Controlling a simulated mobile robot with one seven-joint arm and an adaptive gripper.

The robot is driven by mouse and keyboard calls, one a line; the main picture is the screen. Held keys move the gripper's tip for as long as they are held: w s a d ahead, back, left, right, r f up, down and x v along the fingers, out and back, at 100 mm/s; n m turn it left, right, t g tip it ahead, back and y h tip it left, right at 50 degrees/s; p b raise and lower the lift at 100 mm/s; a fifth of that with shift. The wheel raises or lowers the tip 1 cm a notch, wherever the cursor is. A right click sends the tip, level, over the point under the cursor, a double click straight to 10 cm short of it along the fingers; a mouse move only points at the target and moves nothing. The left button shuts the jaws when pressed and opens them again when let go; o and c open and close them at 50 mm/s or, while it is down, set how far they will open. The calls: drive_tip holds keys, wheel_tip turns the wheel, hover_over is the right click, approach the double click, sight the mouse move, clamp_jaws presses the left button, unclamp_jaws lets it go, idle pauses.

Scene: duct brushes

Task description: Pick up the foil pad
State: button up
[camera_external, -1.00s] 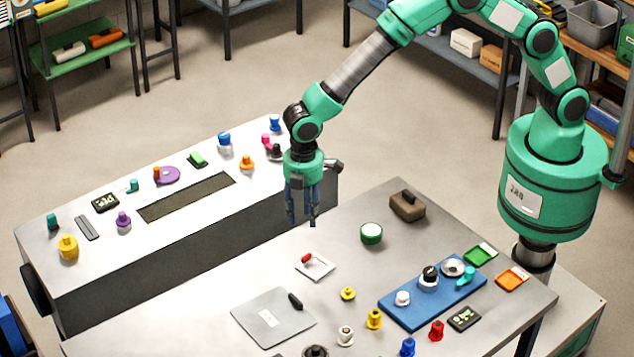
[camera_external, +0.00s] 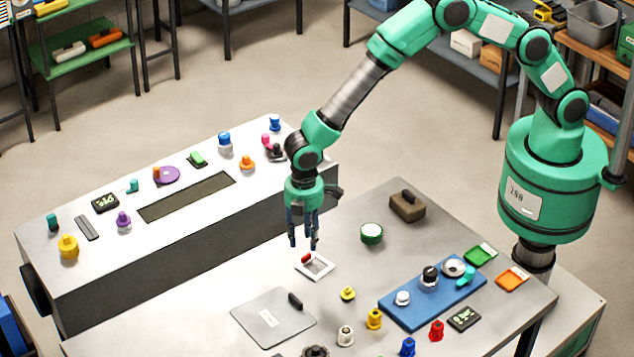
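A small pale square pad (camera_external: 321,269) with a red knob (camera_external: 307,258) at its back left lies flat on the near grey table; it looks like the foil pad, though I cannot be certain. A larger grey plate (camera_external: 262,325) with a black handle and a white label lies in front of it. My gripper (camera_external: 304,244) points down just above the red knob. Its fingers are apart with nothing visible between them. I cannot tell the exact gap between the fingertips and the knob.
A green-sided round tin (camera_external: 371,234) and a brown block (camera_external: 407,208) stand to the right. A blue tray (camera_external: 412,317) holds several small parts. A yellow knob (camera_external: 348,293) is near the pad. A long bench (camera_external: 140,262) with several small items runs along the left.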

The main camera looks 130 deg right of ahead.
sight(313, 265)
drive_tip(key=shift+f, duration=0.2)
drive_tip(key=shift+f+b, duration=0.3)
drive_tip(key=shift+f, duration=2.25)
clamp_jaws()
